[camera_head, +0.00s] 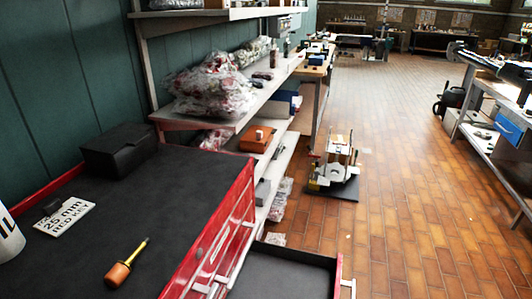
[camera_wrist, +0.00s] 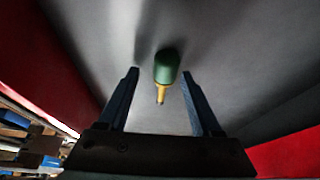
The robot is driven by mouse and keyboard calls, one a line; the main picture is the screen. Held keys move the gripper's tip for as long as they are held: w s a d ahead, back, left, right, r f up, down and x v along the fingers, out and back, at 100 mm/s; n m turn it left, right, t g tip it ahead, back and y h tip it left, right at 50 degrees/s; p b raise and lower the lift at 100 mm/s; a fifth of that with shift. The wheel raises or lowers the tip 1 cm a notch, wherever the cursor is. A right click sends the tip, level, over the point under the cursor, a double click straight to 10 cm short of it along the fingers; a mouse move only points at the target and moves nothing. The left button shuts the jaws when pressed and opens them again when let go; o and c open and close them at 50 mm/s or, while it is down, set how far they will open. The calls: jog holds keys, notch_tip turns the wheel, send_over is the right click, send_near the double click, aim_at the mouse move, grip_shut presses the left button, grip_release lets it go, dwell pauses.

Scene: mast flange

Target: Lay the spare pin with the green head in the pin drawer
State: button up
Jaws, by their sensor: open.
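The pin with the green head (camera_wrist: 167,68) shows in the wrist view, its brass shank pointing back toward my gripper (camera_wrist: 160,72). My gripper is open, with one finger on each side of the pin and a gap on both sides. The pin is over or on a grey floor between red sides, which looks like the inside of the drawer; I cannot tell for certain whether it touches the floor. In the head view the open drawer (camera_head: 285,272) juts from the red cabinet, its near part cut off by the frame. Neither pin nor gripper shows there.
Shelves (camera_head: 225,120) with wrapped goods stand behind. The tiled floor to the right is mostly clear.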

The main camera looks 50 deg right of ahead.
jog(key=p+v, duration=0.3)
jog(key=v, duration=0.9)
jog(key=shift+r, duration=0.15)
